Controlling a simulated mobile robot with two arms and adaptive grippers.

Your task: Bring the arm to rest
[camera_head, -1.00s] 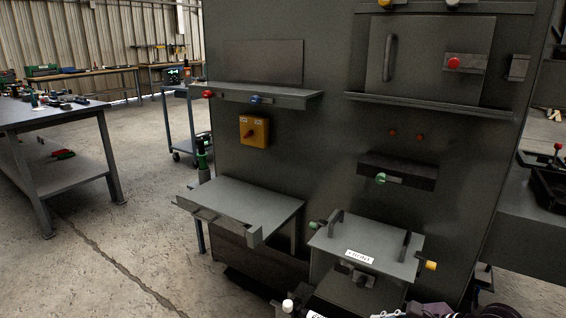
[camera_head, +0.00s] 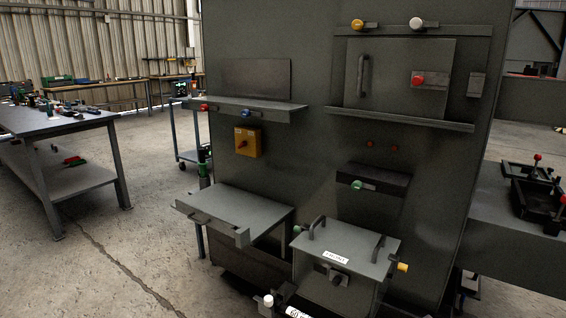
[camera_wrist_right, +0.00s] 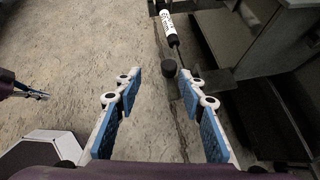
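My right gripper (camera_wrist_right: 160,110) shows in the right wrist view with its two blue-padded fingers spread apart. Nothing is held between them. Past the fingertips are a black round knob (camera_wrist_right: 169,69) and a white labelled cylinder (camera_wrist_right: 167,20), both apart from the fingers. Neither gripper shows in the head view.
A tall dark enclosure (camera_head: 315,140) fills the middle, with an upper shelf (camera_head: 250,108), a lower shelf (camera_head: 240,213) and a handled box (camera_head: 345,248) jutting out. A workbench (camera_head: 50,122) stands left, another bench (camera_head: 515,215) right.

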